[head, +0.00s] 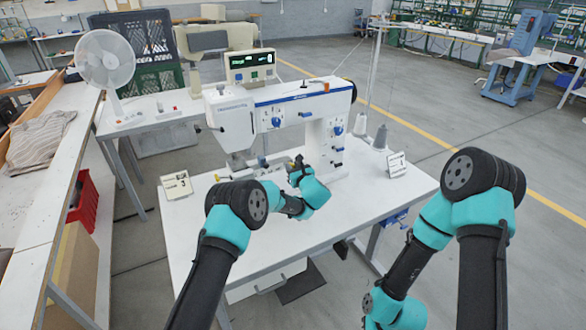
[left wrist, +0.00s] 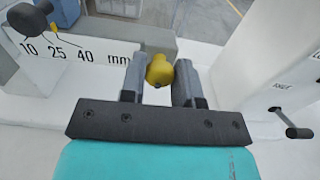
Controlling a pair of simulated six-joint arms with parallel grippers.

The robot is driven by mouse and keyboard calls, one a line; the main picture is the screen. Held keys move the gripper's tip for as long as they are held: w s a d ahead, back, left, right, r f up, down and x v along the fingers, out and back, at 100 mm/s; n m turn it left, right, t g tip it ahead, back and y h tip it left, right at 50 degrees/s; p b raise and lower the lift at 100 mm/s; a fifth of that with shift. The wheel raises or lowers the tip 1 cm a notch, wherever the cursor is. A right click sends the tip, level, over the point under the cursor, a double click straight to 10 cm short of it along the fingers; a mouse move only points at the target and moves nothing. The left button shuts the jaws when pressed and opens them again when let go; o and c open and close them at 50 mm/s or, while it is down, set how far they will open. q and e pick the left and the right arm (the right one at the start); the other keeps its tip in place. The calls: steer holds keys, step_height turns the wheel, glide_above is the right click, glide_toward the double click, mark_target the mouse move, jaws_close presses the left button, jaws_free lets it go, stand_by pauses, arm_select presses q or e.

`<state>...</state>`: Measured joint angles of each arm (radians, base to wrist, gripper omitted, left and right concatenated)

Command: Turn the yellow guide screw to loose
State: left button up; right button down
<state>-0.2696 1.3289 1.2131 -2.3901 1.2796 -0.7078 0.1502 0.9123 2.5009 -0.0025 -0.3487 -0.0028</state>
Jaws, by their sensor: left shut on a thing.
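The yellow guide screw (left wrist: 159,70) is a rounded yellow knob between the two grey fingers of my left gripper (left wrist: 160,82) in the left wrist view. The fingers are shut on it, one on each side. In the head view my left gripper (head: 296,166) is at the white sewing machine (head: 290,112), low in front of its arm; the screw cannot be made out clearly there. My right arm is at the right of the head view, and its gripper is out of the picture.
A scale marked 10, 25, 40 mm (left wrist: 60,52) lies left of the screw, with a dark knob (left wrist: 32,18) above it. A small dark lever (left wrist: 296,131) sticks out at the right. Two small cards (head: 177,185) (head: 397,165) stand on the white table (head: 215,245).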

arm_select(q)
steer(key=shift+n, duration=0.4)
steer(key=shift+a+f+n, duration=0.1)
steer(key=shift+f+n, duration=0.05)
steer(key=shift+n, duration=7.05)
steer(key=shift+f+n, duration=0.1)
steer(key=shift+n, duration=7.1)
steer(key=o, duration=0.9)
